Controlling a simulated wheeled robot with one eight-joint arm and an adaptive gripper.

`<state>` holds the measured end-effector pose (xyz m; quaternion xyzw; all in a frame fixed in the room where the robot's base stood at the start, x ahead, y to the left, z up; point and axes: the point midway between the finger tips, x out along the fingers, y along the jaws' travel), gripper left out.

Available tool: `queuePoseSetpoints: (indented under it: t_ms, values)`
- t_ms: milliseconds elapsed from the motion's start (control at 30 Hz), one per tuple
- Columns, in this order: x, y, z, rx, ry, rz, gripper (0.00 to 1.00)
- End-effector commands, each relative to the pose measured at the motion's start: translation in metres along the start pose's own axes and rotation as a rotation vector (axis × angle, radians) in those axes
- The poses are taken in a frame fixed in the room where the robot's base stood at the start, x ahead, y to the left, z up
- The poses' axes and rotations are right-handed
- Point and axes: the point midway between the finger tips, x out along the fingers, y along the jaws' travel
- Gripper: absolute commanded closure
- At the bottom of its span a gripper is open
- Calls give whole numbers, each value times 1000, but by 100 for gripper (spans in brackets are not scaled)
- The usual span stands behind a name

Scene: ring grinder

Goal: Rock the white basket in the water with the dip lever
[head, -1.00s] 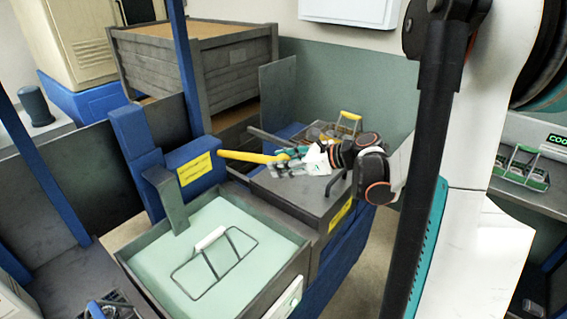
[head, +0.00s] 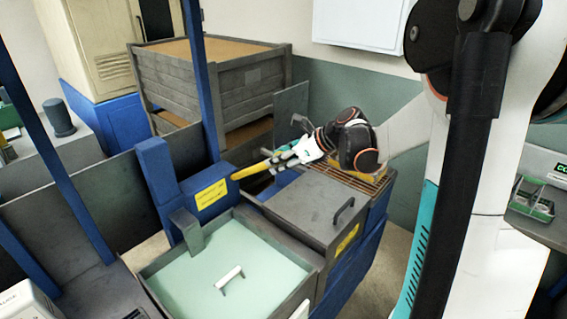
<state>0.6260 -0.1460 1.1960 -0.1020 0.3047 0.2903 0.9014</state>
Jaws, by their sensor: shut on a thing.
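The yellow dip lever (head: 250,170) sticks out from the blue housing with a yellow label (head: 210,193) and slants up to the right. My gripper (head: 281,160) is shut on the lever's outer end, above the far part of the grey lidded box. The white basket is in the pale green water of the open tank (head: 205,270). Only its white handle (head: 230,276) and the short stubs under it show; the basket's body is hidden under the water. A grey upright bracket (head: 187,230) stands at the tank's far left edge.
The grey lidded box (head: 305,205) with a dark handle stands right behind the tank. An orange-brown grate (head: 365,182) lies beyond it, under my arm. A large grey crate (head: 215,85) stands at the back. Blue posts rise at left.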

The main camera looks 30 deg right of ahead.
Motion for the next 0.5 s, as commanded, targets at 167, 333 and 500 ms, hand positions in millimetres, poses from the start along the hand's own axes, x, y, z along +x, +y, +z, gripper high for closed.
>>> queuePoseSetpoints:
  t_ms: [167,333,500]
  values:
    - [-1,-3,6,4,-13,-5,100]
    - [-1,-3,5,3,-11,-5,42]
    - [-1,-2,4,2,-9,-4,42]
